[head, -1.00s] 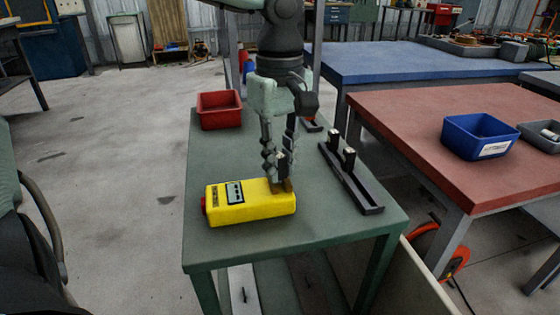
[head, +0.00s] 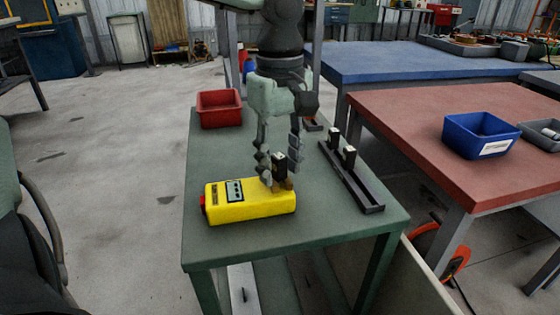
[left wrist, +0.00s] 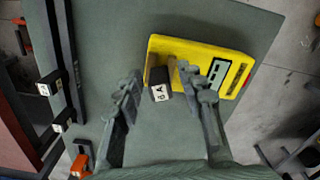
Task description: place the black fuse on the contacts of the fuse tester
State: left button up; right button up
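The yellow fuse tester (head: 240,208) lies on the green table, its brass contacts (head: 286,186) at its right end. The black fuse (head: 279,167) stands upright at these contacts and appears to rest on them. In the left wrist view the fuse (left wrist: 160,93) shows its pale lettered top beside the brass contacts (left wrist: 172,68). My left gripper (head: 278,162) points down over it, fingers spread. My right gripper is not in view.
A black rack (head: 368,196) with two more fuses (head: 348,158) stands right of the tester. A red bin (head: 219,108) sits at the table's back left. A small red-and-black item (head: 312,126) lies behind the gripper. The front table strip is clear.

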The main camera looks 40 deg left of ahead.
aim_at(280, 156)
pick_arm(q)
jog(key=shift+r, duration=0.2)
jog(key=shift+r+p, duration=0.65)
jog(key=shift+p, duration=0.25)
notch_tip(280, 156, up, 12)
jog(key=shift+f, duration=0.25)
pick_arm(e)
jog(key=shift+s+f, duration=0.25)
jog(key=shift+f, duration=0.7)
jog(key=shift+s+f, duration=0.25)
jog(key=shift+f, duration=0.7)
